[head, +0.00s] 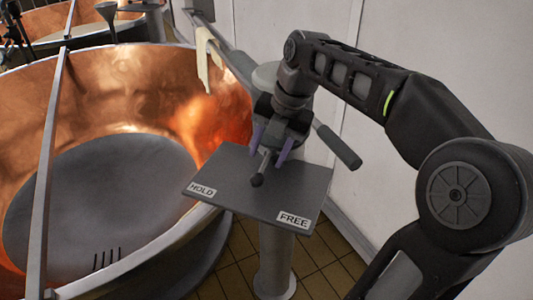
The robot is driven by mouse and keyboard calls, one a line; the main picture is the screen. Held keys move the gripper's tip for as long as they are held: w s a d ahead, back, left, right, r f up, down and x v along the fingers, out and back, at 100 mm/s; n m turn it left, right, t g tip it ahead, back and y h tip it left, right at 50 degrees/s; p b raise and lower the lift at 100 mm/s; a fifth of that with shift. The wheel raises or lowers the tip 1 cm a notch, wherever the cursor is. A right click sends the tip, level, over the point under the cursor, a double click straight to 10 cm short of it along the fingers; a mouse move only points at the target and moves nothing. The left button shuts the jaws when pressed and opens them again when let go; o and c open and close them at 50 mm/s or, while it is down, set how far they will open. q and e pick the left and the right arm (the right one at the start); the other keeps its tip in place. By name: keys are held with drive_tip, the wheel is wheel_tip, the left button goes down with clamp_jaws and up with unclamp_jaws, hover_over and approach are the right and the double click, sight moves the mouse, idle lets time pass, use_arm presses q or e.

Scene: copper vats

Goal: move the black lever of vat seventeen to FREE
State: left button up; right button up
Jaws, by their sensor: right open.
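A dark plate (235,170) on a grey post bears a HOLD label (201,188) at its left and a FREE label (294,220) at its right. A thick black handle (338,147) sticks out to the right behind the gripper. Its inner end is hidden. My left gripper is not in view.
A large copper vat (110,95) fills the left, with a metal bar (45,160) across it. A pale cloth (208,60) hangs at its far rim. A white wall (420,50) stands close behind my right arm. Tiled floor (325,270) shows below the plate.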

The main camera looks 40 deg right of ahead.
drive_tip(key=shift+w+r+p, duration=0.1)
drive_tip(key=shift+r+p, duration=0.2)
drive_tip(key=shift+p, duration=0.05)
drive_tip(key=shift+c, duration=0.7)
drive_tip(key=w+r+m, duration=0.1)
drive_tip(key=m, duration=0.2)
drive_tip(key=w+a+r+m+p, duration=0.1)
drive_tip(key=m, duration=0.2)
drive_tip(key=w+a+r+m, duration=0.1)
drive_tip(key=m, duration=0.2)
drive_tip(key=shift+w+a, duration=0.1)
drive_tip(key=shift+w, duration=0.1)
drive_tip(key=c, duration=0.8)
drive_tip(key=m, duration=0.5)
drive_tip(key=shift+w+a+r+t, duration=0.3)
drive_tip(key=shift+w+r, duration=0.05)
clamp_jaws()
drive_tip(key=m, duration=0.4)
drive_tip(key=shift+r+y, duration=0.1)
drive_tip(key=shift+y, duration=0.2)
